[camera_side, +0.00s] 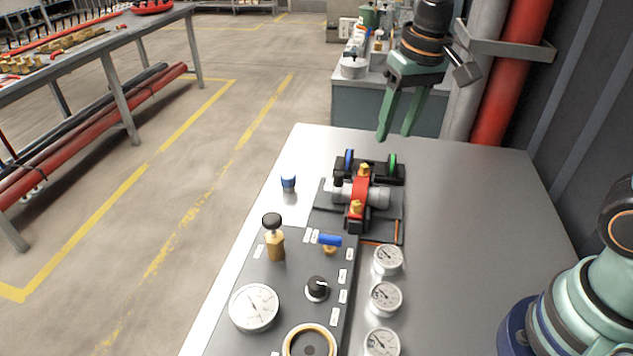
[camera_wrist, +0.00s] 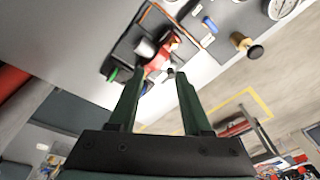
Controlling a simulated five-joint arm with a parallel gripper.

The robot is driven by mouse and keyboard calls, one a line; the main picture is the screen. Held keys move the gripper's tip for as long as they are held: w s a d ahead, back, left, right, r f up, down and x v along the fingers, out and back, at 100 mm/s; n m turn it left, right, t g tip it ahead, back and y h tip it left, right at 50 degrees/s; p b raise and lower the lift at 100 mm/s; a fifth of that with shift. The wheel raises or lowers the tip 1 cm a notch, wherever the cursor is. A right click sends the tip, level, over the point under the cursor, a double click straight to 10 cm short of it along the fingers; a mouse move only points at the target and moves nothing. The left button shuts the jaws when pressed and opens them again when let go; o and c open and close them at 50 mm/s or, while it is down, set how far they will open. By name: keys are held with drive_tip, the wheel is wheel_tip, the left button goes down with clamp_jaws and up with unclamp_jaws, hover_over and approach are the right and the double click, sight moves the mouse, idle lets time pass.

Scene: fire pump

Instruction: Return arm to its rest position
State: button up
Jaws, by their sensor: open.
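My gripper (camera_side: 395,136) hangs above the far side of the grey table, its two green fingers pointing down. It is open and empty; in the camera_wrist view its fingertips (camera_wrist: 158,76) stand apart with nothing between them. In the side view the pump assembly (camera_side: 361,196), with a red clamp, a grey cylinder and blue and green rings, sits on a dark plate below the fingers and nearer the camera. It also shows beyond the fingertips in the camera_wrist view (camera_wrist: 146,47). The gripper does not appear to touch it.
The control panel (camera_side: 292,285) carries a large gauge, a black knob, a blue-handled valve and a brass plunger (camera_side: 274,240). Small gauges (camera_side: 386,298) line its right side. A blue cap (camera_side: 288,183) stands near the left edge. The table's right half (camera_side: 470,210) is clear. Red pipe (camera_side: 512,75) rises behind.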

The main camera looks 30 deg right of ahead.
drive_tip(key=s+d+r+n+t, duration=0.2)
drive_tip(key=s+d+t, duration=0.1)
drive_tip(key=s+d, duration=0.2)
drive_tip(key=s, duration=0.2)
drive_tip(key=shift+s+d+t, duration=0.3)
drive_tip(key=shift+s+d, duration=0.05)
drive_tip(key=shift+s, duration=0.05)
idle(0.5)
